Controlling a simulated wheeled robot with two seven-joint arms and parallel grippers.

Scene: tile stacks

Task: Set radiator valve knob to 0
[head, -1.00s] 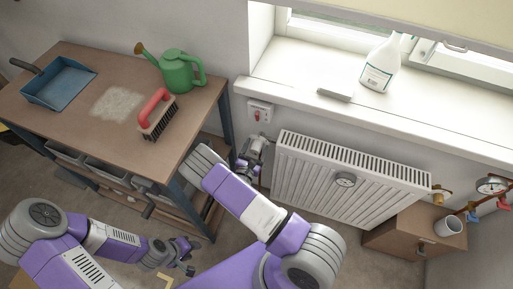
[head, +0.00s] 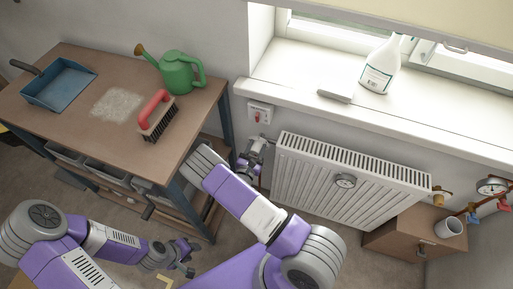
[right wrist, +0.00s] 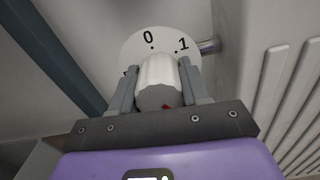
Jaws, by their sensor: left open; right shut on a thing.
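The radiator valve knob (right wrist: 158,82) is a white ribbed cylinder in the right wrist view. Behind it is a round white dial (right wrist: 137,45) with 0 at the top and 1 to its right; another mark at the left is partly hidden. A small red mark shows on the knob's near end; which number it lines up with I cannot tell. My right gripper (right wrist: 158,92) is shut on the knob, one finger on each side. In the head view my right gripper (head: 252,155) is at the radiator's left end. My left gripper (head: 189,258) is open and empty, low over the floor.
The white radiator (head: 345,190) hangs below the window sill (head: 300,95). A workbench (head: 75,110) at the left holds a green watering can (head: 178,73), a red brush (head: 157,115) and a blue dustpan (head: 58,84).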

